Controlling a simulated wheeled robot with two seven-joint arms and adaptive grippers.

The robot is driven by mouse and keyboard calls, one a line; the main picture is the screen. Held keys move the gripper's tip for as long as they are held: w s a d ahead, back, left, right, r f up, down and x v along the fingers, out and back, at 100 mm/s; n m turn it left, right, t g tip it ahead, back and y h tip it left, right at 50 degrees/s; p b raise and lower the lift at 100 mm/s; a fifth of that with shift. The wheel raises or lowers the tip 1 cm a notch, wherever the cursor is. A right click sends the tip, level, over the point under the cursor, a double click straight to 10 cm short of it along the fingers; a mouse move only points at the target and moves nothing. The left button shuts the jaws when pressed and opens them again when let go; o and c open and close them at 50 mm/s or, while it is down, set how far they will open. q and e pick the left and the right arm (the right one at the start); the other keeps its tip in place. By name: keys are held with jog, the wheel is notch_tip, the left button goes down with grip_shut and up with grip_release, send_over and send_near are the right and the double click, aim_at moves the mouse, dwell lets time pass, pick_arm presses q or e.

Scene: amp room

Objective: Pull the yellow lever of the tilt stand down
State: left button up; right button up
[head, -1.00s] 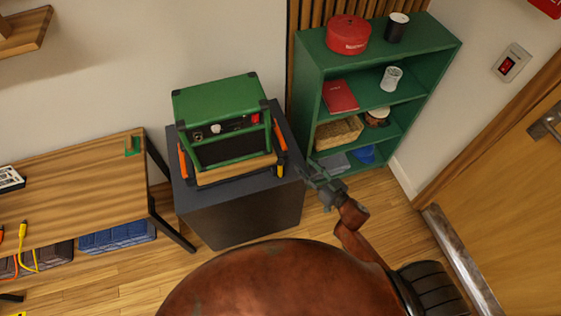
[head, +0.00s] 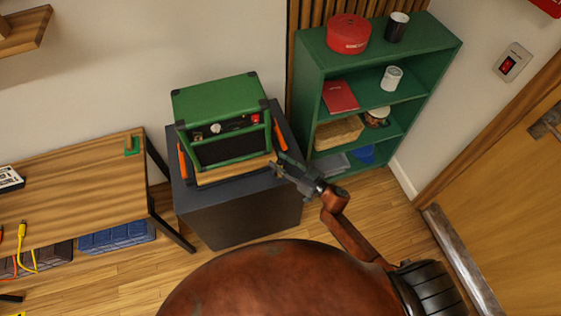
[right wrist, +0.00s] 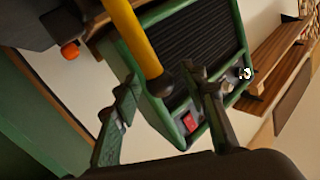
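The yellow lever (right wrist: 139,40) shows large in the right wrist view, with a dark knob at its lower end. In the head view my right gripper hides it. My right gripper (head: 278,166) is at the right side of the tilt stand (head: 235,172), which carries a green amplifier (head: 220,103). In the right wrist view my right gripper (right wrist: 164,77) is open, its two fingers on either side of the lever's knob end. I cannot tell whether a finger touches it. The amplifier's red switch (right wrist: 190,122) shows between the fingers. My left gripper is not in view.
The stand sits on a dark cabinet (head: 240,217). A green shelf (head: 312,85) with several items stands close on the right. A wooden table (head: 75,190) is on the left.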

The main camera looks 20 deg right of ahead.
jog(key=shift+c, duration=0.5)
grip_shut()
